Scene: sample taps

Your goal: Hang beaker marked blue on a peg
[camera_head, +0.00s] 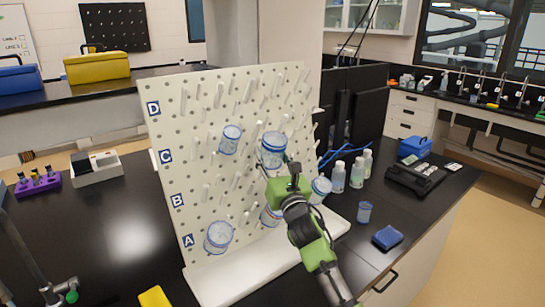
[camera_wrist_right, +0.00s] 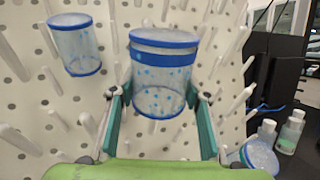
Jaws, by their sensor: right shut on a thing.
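The beaker marked blue (camera_head: 273,147) is clear, with broad blue bands and blue dots. It is upright in front of the upper middle of the white pegboard (camera_head: 180,130). My right gripper (camera_head: 287,172) is shut around its lower part; the beaker also shows between the fingers in the right wrist view (camera_wrist_right: 163,75). Pegs (camera_head: 220,92) stick out of the board in rows. Whether a peg is inside the beaker cannot be told. My left gripper is not in view.
Another blue-rimmed beaker (camera_head: 230,140) hangs just left of the held one, also in the wrist view (camera_wrist_right: 75,45). White bottles (camera_head: 339,177) and a small cup (camera_head: 364,212) stand right.

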